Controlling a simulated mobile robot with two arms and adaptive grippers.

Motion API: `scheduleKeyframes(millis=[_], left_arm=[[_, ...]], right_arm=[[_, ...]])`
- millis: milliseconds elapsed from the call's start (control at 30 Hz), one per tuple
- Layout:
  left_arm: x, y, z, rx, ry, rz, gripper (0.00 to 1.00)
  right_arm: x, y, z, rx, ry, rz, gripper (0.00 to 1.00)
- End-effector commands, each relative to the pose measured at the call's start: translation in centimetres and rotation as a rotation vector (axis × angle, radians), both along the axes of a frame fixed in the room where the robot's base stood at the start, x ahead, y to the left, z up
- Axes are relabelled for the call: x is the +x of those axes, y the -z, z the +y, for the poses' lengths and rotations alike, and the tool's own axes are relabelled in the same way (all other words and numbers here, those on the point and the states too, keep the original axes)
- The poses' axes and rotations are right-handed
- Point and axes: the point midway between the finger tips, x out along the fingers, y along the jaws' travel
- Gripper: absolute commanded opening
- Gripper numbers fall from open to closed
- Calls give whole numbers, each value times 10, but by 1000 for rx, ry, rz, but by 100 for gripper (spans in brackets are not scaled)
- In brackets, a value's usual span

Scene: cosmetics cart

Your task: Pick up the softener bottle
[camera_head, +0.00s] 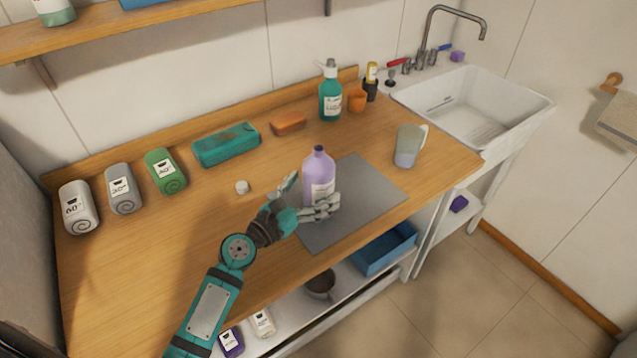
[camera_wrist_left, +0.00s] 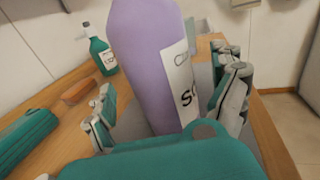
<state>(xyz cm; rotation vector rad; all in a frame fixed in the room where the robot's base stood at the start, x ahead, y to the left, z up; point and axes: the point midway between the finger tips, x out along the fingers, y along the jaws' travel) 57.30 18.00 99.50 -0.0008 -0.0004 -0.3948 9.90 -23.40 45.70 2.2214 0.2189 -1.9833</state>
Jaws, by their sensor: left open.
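The softener bottle (camera_head: 318,178) is light purple with a white label and a dark neck. It stands upright on the grey mat (camera_head: 358,190) on the wooden counter. My left gripper (camera_head: 305,197) is open around the bottle, with one finger on each side. In the left wrist view the bottle (camera_wrist_left: 155,65) stands between the spread fingers (camera_wrist_left: 165,105). I cannot tell whether the fingers touch it; its base is hidden there by my gripper. My right gripper is not in view.
A green pump bottle (camera_head: 330,95), an orange cup (camera_head: 357,100) and a mug (camera_head: 408,146) stand behind and right of the bottle. A white sink (camera_head: 475,105) is at right. A small white cap (camera_head: 242,187) lies on the bare counter.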

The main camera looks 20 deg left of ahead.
Motion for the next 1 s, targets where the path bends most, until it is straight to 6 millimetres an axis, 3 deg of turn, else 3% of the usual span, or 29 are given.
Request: scheduleKeyframes(millis=[200, 433, 1000], left_arm=[[22, -1, -9, 0, 0, 0, 95], [23, 0, -9, 0, 0, 0, 95], [23, 0, -9, 1, -1, 0, 20]], right_arm=[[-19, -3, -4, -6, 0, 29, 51], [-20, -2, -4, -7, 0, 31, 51], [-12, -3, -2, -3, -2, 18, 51]])
